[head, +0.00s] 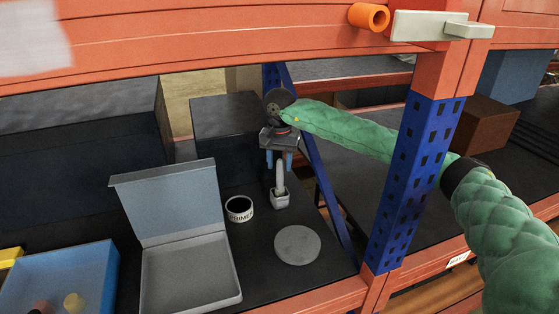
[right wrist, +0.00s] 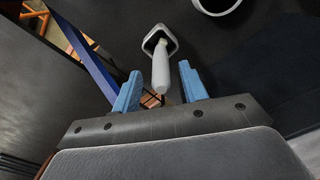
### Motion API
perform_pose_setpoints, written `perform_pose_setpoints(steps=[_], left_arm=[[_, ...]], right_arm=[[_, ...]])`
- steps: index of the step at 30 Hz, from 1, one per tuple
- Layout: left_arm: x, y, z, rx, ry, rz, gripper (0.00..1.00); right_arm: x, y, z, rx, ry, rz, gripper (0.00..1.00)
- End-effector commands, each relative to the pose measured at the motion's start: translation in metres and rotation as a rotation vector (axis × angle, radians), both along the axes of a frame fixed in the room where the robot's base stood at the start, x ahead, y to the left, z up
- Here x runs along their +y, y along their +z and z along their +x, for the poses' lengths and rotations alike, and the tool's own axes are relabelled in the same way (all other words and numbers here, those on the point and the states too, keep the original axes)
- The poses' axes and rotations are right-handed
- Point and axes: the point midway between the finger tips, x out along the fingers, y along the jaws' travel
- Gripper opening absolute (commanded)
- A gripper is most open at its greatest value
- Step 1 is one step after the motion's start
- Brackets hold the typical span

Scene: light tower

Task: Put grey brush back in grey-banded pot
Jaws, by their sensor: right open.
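The small square pot (head: 280,202), pale grey around its rim, stands on the dark shelf; it also shows in the right wrist view (right wrist: 171,48). A pale grey brush (head: 280,176) stands nearly upright with its lower end inside the pot; its handle (right wrist: 160,72) points up toward the wrist camera. My right gripper (head: 280,161) is directly above the pot, fingers pointing down. Its two blue fingers (right wrist: 160,90) are open, one on each side of the handle's top, with gaps visible on both sides. The brush's lower end is hidden inside the pot. My left gripper is not in view.
A round container lettered "PRIME" (head: 240,209) stands just left of the pot. A grey disc (head: 297,246) lies in front. An open grey case (head: 190,275) and a blue bin (head: 75,278) are left. A blue upright (head: 405,180) and orange beam (head: 220,38) bound the bay.

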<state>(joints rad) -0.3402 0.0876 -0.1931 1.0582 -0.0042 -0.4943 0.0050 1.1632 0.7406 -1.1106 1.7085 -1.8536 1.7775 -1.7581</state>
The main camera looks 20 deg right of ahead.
Motion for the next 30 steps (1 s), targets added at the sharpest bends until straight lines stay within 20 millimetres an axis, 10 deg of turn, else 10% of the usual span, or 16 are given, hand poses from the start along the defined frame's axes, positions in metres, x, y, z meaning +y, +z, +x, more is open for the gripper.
perform_pose_setpoints(steps=[18, 30], left_arm=[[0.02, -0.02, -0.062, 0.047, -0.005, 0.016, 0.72], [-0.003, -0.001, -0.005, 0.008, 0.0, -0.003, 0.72]], right_arm=[[0.0, 0.013, 0.0, 0.0, 0.0, 0.001, 0.43], [0.0, 0.041, 0.0, -0.002, 0.0, 0.0, 0.43]])
